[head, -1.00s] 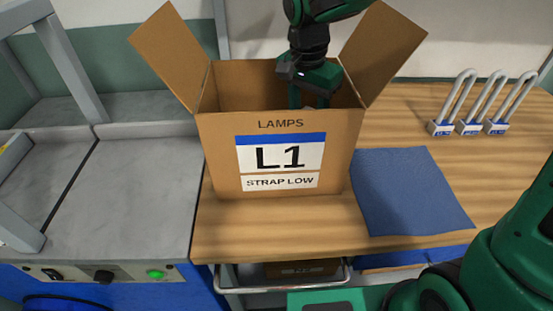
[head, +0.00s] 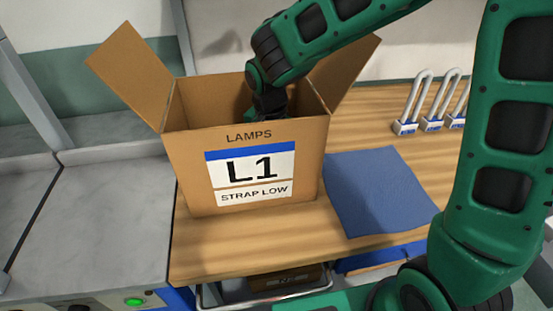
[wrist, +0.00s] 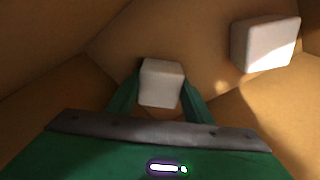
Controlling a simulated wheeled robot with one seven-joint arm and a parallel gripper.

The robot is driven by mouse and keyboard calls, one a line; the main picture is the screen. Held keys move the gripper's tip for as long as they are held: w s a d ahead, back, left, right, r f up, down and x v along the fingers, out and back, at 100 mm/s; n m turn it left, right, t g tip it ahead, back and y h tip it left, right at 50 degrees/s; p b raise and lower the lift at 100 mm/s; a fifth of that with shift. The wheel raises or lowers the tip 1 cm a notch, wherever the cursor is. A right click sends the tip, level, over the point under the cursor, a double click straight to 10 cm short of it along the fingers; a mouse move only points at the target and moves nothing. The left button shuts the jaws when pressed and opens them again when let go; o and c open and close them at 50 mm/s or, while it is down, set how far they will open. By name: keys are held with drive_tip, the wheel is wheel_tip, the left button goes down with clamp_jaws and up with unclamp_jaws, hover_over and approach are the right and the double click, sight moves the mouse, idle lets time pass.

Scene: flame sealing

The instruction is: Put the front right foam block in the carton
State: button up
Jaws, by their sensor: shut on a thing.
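The open cardboard carton (head: 180,165), marked LAMPS, L1 and STRAP LOW, stands on the wooden bench with its side flaps spread. My arm reaches down into it, and the front wall hides my gripper in the head view. In the wrist view my gripper (wrist: 160,88) is inside the carton, shut on a white foam block (wrist: 161,82) between its green fingers. A second white foam block (wrist: 265,43) sits in the carton at the upper right, apart from the held one. I cannot tell whether the held block touches the carton floor.
A blue mat (head: 380,195) lies flat on the bench right of the carton. Several padlocks with tall shackles (head: 432,115) stand behind it. A grey conveyor-like surface (head: 95,215) is at the left. The carton's raised right flap (head: 348,68) is close to my arm.

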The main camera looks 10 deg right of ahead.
drive_tip(key=shift+f, duration=0.1)
drive_tip(key=o, duration=1)
drive_tip(key=r, duration=0.8)
drive_tip(key=s+a+r, duration=0.1)
drive_tip(key=r, duration=0.3)
drive_tip(key=shift+r, duration=0.1)
